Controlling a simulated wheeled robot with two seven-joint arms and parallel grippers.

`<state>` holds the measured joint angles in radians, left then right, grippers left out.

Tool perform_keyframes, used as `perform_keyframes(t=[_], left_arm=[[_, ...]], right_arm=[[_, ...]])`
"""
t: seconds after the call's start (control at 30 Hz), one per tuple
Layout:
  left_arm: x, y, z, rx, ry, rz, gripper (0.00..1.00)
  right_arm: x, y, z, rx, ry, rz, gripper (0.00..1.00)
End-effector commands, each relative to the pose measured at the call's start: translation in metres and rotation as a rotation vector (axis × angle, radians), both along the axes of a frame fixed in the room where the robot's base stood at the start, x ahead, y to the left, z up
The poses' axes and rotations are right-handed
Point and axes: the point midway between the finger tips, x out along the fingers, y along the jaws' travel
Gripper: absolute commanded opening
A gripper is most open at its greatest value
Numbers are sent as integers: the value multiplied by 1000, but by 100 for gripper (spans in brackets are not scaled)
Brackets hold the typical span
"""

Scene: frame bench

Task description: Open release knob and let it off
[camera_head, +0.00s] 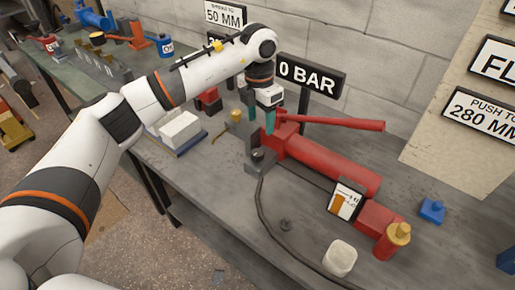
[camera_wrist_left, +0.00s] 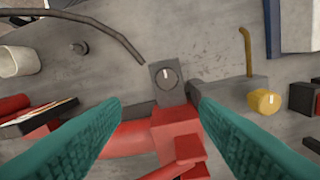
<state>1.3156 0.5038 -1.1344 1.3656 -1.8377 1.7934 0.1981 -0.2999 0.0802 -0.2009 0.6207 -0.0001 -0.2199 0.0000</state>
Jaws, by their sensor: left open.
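A red hand pump (camera_head: 325,160) with a long red lever (camera_head: 340,123) lies on the grey bench. At its near end is a grey block with a dark round release knob (camera_head: 258,155) on top. In the left wrist view the knob (camera_wrist_left: 166,78) shows a white mark, pointing roughly up in the picture. My left gripper (camera_head: 261,128) reaches down from above, beside the pump's end. Its teal fingers (camera_wrist_left: 160,102) are open and apart, with nothing between them; the knob appears beyond their tips. My right gripper is not in view.
A sign (camera_head: 311,75) behind the pump reads 0 BAR. A dark hose (camera_head: 272,223) runs along the bench. A white cup (camera_head: 340,258) stands near the front edge. A wall is behind.

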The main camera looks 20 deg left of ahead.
Motion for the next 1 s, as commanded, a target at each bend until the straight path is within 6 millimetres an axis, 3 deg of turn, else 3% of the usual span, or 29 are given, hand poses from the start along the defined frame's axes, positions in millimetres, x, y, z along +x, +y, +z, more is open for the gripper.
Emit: perform_keyframes(t=[0.17,0.5,0.7,1.0], left_arm=[[1,10,-11,43,8,15,55],[0,9,-77,38,7,13,55],[0,8,-106,37,6,11,55],[1,8,-116,36,4,10,55]], right_arm=[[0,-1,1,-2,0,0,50],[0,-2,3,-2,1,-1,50],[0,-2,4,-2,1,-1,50],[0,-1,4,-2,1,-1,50]])
